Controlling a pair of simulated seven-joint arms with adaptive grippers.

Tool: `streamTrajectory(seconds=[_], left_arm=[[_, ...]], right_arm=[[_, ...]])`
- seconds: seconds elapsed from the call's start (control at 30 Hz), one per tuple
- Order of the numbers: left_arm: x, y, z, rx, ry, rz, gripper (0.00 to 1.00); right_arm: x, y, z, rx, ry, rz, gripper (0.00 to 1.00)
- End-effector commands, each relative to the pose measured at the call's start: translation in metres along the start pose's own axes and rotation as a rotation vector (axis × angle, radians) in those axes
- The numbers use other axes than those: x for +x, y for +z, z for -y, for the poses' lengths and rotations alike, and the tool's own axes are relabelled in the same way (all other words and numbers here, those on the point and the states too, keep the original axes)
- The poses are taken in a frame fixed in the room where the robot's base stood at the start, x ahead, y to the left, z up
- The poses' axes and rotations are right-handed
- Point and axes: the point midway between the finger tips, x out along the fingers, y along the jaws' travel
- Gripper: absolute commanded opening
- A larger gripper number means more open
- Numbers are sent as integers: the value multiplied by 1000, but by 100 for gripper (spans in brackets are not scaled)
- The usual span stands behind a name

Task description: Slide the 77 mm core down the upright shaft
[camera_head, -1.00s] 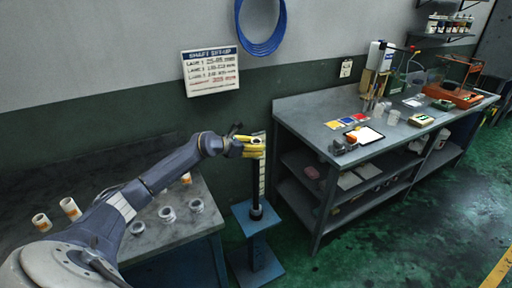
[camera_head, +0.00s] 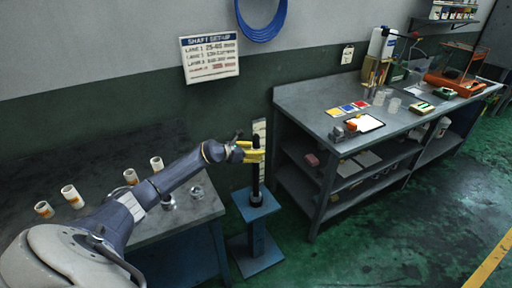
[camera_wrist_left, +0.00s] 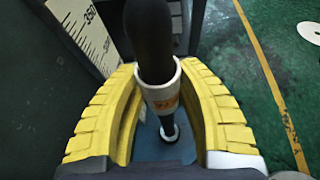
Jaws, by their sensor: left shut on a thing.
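The black upright shaft (camera_head: 256,179) stands on a blue pedestal (camera_head: 266,210), and it also shows in the left wrist view (camera_wrist_left: 150,35). A white core (camera_wrist_left: 160,84) with an orange mark sits around the shaft, between the yellow fingers of my left gripper (camera_head: 261,152). The gripper is shut on this core, high on the shaft, with the shaft's tip showing just above the fingers. In the head view the fingers mostly hide the core. Bare shaft shows below it, down to a pale ring (camera_wrist_left: 169,132) at the base. My right gripper is out of view.
Several white cores, including one at the left end (camera_head: 43,209), stand on the grey bench (camera_head: 165,226), with metal rings (camera_head: 197,191) near its edge. A measuring scale (camera_wrist_left: 88,30) stands behind the shaft. A workbench (camera_head: 305,100) with supplies is to the right.

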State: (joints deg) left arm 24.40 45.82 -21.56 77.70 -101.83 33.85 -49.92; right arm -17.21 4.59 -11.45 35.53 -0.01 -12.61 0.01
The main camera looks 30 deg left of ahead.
Motion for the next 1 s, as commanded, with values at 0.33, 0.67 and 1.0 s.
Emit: streamTrajectory(seconds=[0.33, 0.67, 1.0], left_arm=[[13, -32, 0, -2, 0, 0, 7], [22, -54, 0, -1, 0, 0, 7], [25, -61, 0, -1, 0, 0, 7]], right_arm=[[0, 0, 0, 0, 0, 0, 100], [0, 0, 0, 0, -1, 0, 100], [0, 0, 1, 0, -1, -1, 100]])
